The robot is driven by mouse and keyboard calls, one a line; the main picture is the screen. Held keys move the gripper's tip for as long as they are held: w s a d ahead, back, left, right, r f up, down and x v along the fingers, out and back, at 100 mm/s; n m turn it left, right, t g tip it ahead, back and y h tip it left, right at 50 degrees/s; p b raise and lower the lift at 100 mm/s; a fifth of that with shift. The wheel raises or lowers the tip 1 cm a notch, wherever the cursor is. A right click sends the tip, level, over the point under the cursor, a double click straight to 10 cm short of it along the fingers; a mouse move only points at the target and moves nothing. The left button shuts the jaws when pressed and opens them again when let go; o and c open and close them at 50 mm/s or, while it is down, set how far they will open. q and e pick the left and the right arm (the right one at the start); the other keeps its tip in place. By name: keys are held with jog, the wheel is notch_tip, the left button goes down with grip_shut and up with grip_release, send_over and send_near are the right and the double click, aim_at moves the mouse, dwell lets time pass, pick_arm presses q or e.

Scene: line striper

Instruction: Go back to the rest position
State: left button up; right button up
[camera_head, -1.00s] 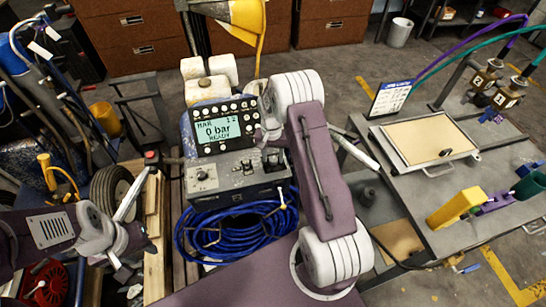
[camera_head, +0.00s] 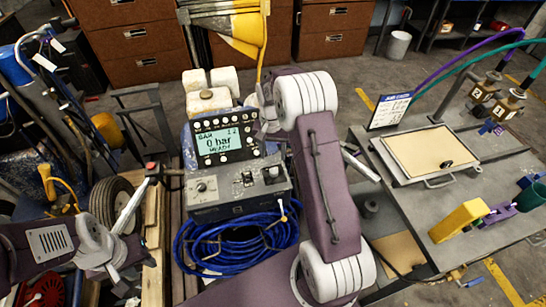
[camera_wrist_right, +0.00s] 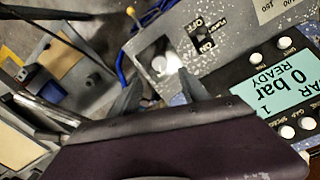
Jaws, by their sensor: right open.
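My right arm rises through the middle of the head view and bends over the control box. Its gripper is mostly hidden there by the arm and wrist. In the right wrist view, the two dark fingertips of my right gripper (camera_wrist_right: 160,88) are apart with nothing between them. They are over the control box (camera_head: 238,190), near its knob and pump switch (camera_wrist_right: 204,42). The lit display (camera_head: 222,143) reads 0 bar, READY. My left arm enters at the lower left. Its gripper (camera_head: 118,272) is low beside the wooden pallet, and its finger opening is unclear.
A coiled blue hose (camera_head: 225,245) hangs below the control box. A wheel (camera_head: 112,203) stands at left. Grey floor shows behind the table.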

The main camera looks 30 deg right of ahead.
dwell(0.3)
jog(key=s+a+r+n+t, duration=0.1)
jog(key=s+a+r+n, duration=0.1)
jog(key=s+a+r, duration=0.35)
jog(key=s+a+f+n, duration=0.1)
jog(key=s+a+n, duration=0.1)
jog(key=s, duration=0.4)
jog(key=s+a+f+n, duration=0.1)
jog(key=s+a+n, duration=0.1)
jog(key=s, duration=0.5)
jog(key=shift+s+a+n+y, duration=0.3)
jog(key=shift+a+n, duration=0.1)
jog(key=shift+a, duration=0.1)
